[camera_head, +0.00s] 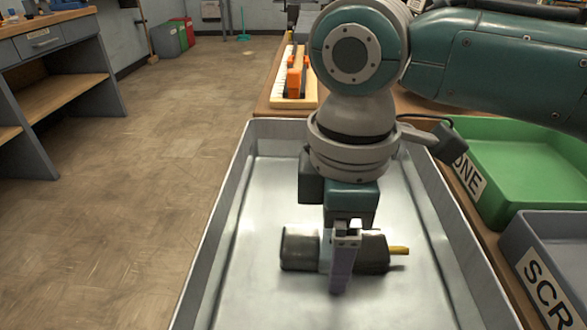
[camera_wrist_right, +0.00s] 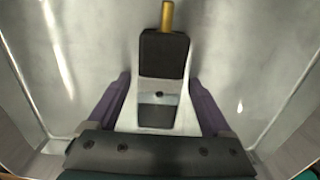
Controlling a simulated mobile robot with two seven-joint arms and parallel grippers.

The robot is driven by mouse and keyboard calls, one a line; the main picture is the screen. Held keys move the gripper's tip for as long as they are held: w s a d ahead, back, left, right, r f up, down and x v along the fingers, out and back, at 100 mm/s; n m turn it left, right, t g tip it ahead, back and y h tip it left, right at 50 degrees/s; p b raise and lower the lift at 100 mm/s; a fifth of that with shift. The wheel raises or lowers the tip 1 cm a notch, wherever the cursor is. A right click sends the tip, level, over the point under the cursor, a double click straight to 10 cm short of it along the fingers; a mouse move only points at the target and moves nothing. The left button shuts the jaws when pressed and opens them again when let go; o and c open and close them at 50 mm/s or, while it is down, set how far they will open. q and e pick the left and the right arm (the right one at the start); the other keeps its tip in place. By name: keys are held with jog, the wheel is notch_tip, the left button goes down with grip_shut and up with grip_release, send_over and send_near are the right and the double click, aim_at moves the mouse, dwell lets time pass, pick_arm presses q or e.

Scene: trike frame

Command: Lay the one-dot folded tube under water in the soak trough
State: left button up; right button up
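The folded tube (camera_head: 300,249) is a dark roll with a pale band and a brass valve stem. It lies in the grey metal soak trough (camera_head: 232,215). In the right wrist view the tube (camera_wrist_right: 163,55) shows one dark dot on its band. My right gripper (camera_head: 341,270) points down over the tube's middle. In the right wrist view its purple fingers (camera_wrist_right: 159,82) stand on either side of the band, open, with a gap to the tube on both sides. I cannot tell where the water surface is. My left gripper is not in view.
Right of the trough stand a green tray (camera_head: 520,150) with a label ending in "NE" and a grey tray (camera_head: 560,240) labelled "SCR...". A board with orange parts (camera_head: 296,75) lies behind the trough. The trough walls rise around the gripper.

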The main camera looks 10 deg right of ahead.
notch_tip(320, 180, up, 12)
jog(key=p, duration=0.3)
jog(key=shift+r+p, duration=0.2)
jog(key=shift+p, duration=0.2)
jog(key=s+a+r+m+t+y+p, duration=0.1)
jog(key=s+a+r+m+y+p, duration=0.45)
jog(key=p, duration=0.65)
jog(key=s+d+r+m+t+h+p, duration=0.3)
jog(key=s+d+r+m+h+p, duration=0.2)
jog(key=s+d+r+m+p, duration=0.5)
jog(key=s+d+r+n+p, duration=0.1)
jog(key=d+r+n+p, duration=0.1)
jog(key=r+p, duration=3.4)
jog(key=shift+d+r+n+p, duration=0.35)
jog(key=shift+d+p, duration=0.35)
jog(key=shift+p, duration=0.5)
